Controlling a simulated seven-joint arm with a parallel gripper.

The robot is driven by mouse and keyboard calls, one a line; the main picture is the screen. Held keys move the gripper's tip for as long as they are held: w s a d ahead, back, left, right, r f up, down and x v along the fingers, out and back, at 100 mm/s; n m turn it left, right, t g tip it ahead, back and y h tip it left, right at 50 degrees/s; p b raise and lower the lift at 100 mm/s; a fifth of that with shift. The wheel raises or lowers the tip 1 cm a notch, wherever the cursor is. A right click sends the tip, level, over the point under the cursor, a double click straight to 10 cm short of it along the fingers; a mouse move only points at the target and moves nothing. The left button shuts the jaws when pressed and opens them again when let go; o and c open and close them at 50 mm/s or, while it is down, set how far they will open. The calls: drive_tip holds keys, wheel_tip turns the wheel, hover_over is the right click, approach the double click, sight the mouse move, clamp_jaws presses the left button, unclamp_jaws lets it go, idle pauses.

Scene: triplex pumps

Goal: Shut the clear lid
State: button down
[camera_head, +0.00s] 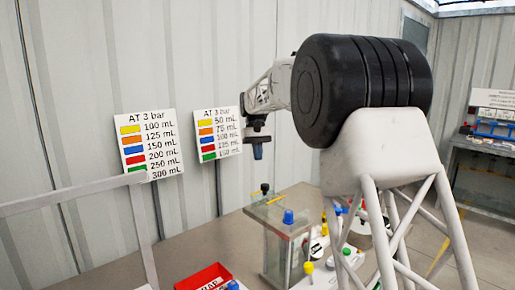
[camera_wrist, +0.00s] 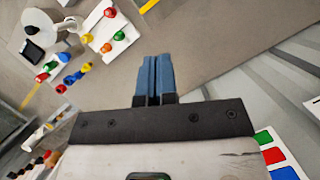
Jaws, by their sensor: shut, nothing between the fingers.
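A clear-walled box (camera_head: 279,256) stands on the bench in the head view, below my gripper. A flat, see-through panel seems to cover its top, with a small dark knob near the back and a blue knob at the front. I cannot tell for certain which part is the clear lid, or whether it is open. My gripper (camera_head: 259,152) hangs above the back of the box, apart from it. Its blue fingers are pressed together and empty, as the wrist view (camera_wrist: 153,78) shows. The box is not clearly recognisable in the wrist view.
A red bin (camera_head: 205,277) stands at the front left. Several coloured knobs and fittings (camera_wrist: 110,40) sit to the right of the box in the head view. Two colour-coded signs (camera_head: 151,144) are on the corrugated wall behind. Bare bench lies left of the box.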

sight(268, 198)
drive_tip(key=s+d+f, duration=0.2)
drive_tip(key=s+f, duration=0.3)
drive_tip(key=shift+s+f, duration=0.25)
drive_tip(key=shift+s, duration=0.1)
idle(0.5)
drive_tip(key=s+d, duration=0.7)
idle(0.5)
